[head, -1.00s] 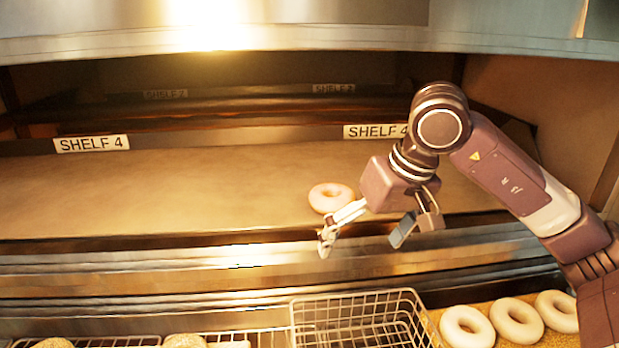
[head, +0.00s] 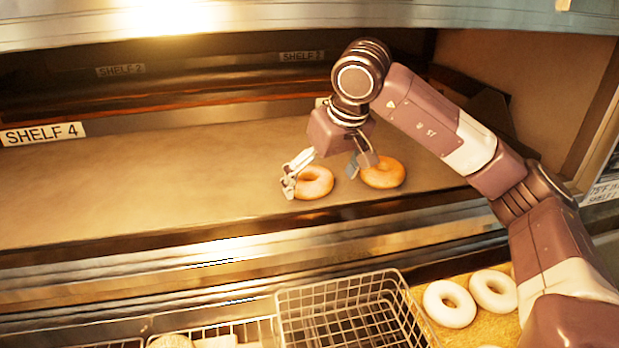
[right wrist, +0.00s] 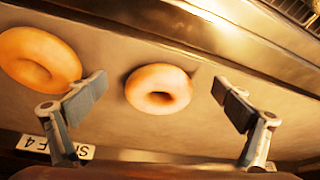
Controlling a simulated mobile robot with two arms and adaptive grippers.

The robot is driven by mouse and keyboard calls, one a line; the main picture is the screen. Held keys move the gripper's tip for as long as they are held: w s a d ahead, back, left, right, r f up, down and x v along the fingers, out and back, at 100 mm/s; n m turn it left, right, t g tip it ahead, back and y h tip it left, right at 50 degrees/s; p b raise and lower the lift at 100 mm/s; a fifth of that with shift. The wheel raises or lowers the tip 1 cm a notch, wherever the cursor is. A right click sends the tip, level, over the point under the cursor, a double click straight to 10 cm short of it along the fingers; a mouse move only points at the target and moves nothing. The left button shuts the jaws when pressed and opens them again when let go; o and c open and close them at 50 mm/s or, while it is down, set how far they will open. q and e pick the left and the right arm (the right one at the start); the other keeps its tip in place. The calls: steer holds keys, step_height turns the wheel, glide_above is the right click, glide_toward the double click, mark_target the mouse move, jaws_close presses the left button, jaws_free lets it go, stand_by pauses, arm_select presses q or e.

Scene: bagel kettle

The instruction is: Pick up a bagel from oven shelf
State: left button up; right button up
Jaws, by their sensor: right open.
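Two golden bagels lie on the oven shelf (head: 130,185) labelled SHELF 4, near its front edge. The left bagel in the head view (head: 316,181) is partly behind a finger of my right gripper (head: 322,178). The right bagel (head: 384,173) lies just right of the other finger. In the right wrist view my gripper (right wrist: 165,102) is open and empty, with one bagel (right wrist: 159,89) centred between its fingers but beyond the tips. The other bagel (right wrist: 38,60) is outside the left finger there. My left gripper is not in view.
A wire basket (head: 350,283) stands below the shelf's front edge. Pale bagels (head: 449,303) lie on a tan surface to its right. The oven side wall (head: 530,85) closes the right. The shelf's left part is bare.

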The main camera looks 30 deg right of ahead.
mark_target(311, 175)
steer(key=w, duration=0.1)
steer(key=w+p, duration=0.1)
steer(key=w, duration=0.2)
steer(key=shift+w+a+f+p, duration=0.1)
steer(key=shift+f+p, duration=0.25)
steer(key=shift+p, duration=0.05)
steer(key=shift+f, duration=0.2)
steer(key=c, duration=1.3)
steer(key=shift+o, duration=0.2)
steer(key=shift+r, duration=0.15)
